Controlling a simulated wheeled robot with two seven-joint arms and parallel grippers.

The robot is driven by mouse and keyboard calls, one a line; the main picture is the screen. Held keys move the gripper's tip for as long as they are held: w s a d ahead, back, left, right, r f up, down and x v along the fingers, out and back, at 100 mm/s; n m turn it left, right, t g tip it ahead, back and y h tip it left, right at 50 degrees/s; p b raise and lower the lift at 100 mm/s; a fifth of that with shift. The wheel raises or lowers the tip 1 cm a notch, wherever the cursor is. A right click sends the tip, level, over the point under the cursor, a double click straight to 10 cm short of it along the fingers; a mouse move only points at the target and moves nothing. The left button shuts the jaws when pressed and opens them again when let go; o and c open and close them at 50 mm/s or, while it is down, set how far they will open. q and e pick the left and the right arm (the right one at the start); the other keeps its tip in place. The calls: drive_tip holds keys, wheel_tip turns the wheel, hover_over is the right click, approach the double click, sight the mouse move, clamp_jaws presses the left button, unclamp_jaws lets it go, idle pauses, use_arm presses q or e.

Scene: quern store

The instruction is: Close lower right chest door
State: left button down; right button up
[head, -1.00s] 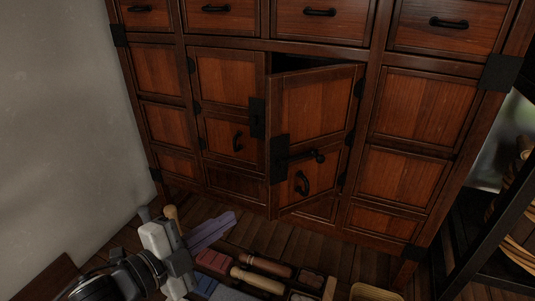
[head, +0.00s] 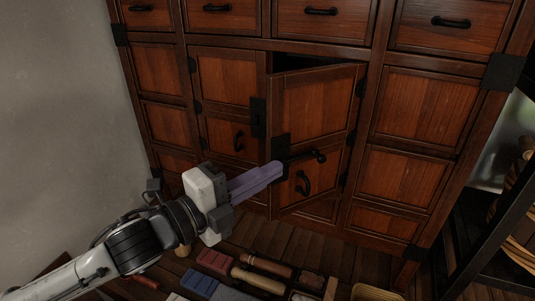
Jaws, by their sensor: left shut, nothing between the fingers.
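The lower right chest door (head: 310,110) is a reddish wood panel with black iron fittings, and it stands partly open, hinged at its right side. A dark gap shows above its top edge. It has a black latch bar (head: 304,157) and a black curved handle (head: 302,183). The left door (head: 230,100) beside it looks shut. My left gripper (head: 277,170) has purple fingers, shut and empty, pointing right. Its tips appear at the lower left edge of the open door, below the black latch plate; I cannot tell whether they touch it. My right gripper is not in view.
Several tools and blocks, among them a wooden-handled tool (head: 258,281) and a red block (head: 215,261), lie below in front of the chest. A dark rack (head: 490,240) stands at the right. A pale wall (head: 60,110) bounds the left.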

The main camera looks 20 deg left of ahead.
use_arm(q)
drive_tip(key=w, duration=0.2)
drive_tip(key=w+a, duration=0.1)
drive_tip(key=w, duration=0.1)
drive_tip(key=shift+w+p, duration=0.15)
drive_tip(key=shift+p, duration=0.25)
drive_tip(key=shift+w+a, duration=0.35)
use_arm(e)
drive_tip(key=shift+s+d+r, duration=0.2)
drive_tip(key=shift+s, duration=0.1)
use_arm(q)
drive_tip(key=shift+a, duration=0.2)
